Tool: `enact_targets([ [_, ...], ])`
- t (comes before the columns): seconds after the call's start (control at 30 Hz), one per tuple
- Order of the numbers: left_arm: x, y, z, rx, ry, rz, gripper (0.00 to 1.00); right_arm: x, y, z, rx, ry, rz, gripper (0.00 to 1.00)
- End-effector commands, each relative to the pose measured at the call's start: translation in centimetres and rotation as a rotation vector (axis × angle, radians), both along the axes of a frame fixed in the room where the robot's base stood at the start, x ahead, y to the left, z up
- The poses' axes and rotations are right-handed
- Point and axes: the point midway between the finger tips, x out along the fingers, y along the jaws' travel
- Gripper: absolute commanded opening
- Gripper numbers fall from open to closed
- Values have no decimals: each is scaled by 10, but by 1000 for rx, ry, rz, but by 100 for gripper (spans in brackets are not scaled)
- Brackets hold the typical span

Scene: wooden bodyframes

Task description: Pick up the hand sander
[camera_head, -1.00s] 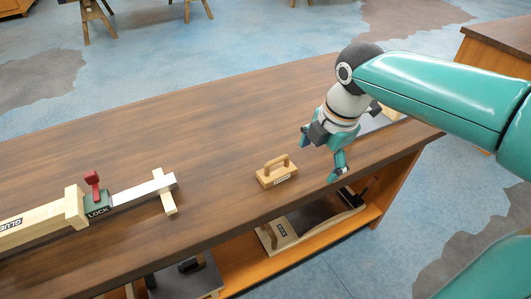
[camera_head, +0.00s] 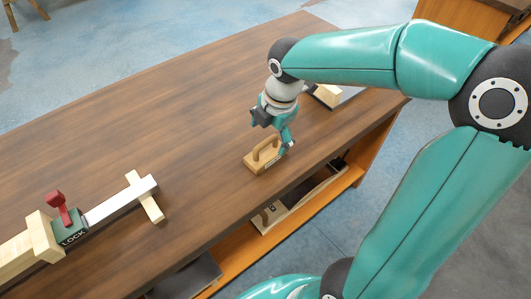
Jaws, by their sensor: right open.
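The hand sander (camera_head: 258,161) is a small light-wood block with an arched handle on top. It sits upright on the dark wooden bench top, near the front edge. My right gripper (camera_head: 270,134) is open and points down at the sander from its far right side. In the picture its fingers overlap the handle's right end and the block's right end. I cannot tell whether they touch it. My left gripper is not in view.
On the bench (camera_head: 150,120) at the left lies a wooden clamp (camera_head: 40,238) with a red lever and a LOCK label. Another wooden piece (camera_head: 326,95) lies behind my right gripper. A shelf (camera_head: 235,262) below the bench holds more items.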

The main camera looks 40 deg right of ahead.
Motion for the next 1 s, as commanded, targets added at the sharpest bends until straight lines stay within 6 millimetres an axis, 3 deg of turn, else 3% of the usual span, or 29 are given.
enact_targets([
  [0.1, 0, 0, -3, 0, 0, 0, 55, 2, 0, -16, 0, 3, 0, 88],
  [0.37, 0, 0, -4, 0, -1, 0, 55, 4, -1, -33, 0, 3, -1, 88],
  [0.63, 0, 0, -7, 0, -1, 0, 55, 10, -2, -68, 0, 3, -1, 88],
  [0.93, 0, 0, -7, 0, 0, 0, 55, 11, -2, -73, 0, -1, -2, 88],
  [1.0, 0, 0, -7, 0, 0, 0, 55, 11, -2, -73, 0, -1, -1, 78],
])
